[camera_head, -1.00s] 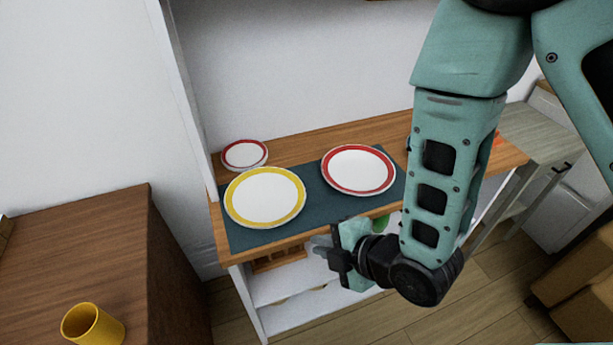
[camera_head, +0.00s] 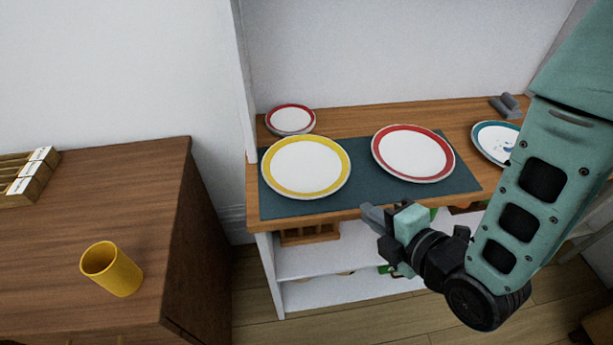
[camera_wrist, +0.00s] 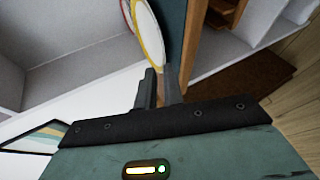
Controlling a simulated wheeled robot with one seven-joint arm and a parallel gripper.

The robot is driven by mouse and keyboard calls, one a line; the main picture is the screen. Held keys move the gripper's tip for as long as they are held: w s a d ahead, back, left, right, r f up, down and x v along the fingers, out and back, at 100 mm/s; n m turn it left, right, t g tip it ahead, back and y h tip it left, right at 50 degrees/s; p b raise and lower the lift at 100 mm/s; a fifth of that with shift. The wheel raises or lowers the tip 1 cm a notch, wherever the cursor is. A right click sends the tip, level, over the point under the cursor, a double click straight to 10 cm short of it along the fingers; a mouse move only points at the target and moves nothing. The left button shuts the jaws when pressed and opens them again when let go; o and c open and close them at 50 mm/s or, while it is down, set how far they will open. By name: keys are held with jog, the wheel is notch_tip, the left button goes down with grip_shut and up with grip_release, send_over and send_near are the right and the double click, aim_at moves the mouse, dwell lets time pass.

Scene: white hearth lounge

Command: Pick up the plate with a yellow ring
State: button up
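The plate with a yellow ring (camera_head: 305,167) lies flat on the left part of a dark teal mat (camera_head: 365,200) on a wooden shelf top. My gripper (camera_head: 371,217) is in front of the shelf's front edge, to the right of and nearer than this plate, and apart from it. In the wrist view the yellow-ringed plate (camera_wrist: 149,32) shows at the top, beyond the fingers. My gripper's two fingers (camera_wrist: 160,88) stand with a narrow gap between them and nothing visible in it.
A large red-ringed plate (camera_head: 413,153) lies on the mat's right part. A small red-ringed plate (camera_head: 290,119) sits behind left, and a teal-rimmed plate (camera_head: 494,140) at right. A white upright panel (camera_head: 240,80) bounds the left. A yellow cup (camera_head: 111,268) stands on a brown cabinet (camera_head: 130,200).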

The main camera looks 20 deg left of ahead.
aim_at(330, 190)
jog(key=shift+b+x, duration=1.7)
jog(key=shift+b, duration=2.9)
jog(key=shift+p+x, duration=0.75)
jog(key=shift+x, duration=4.2)
jog(key=shift+f, duration=0.1)
grip_shut()
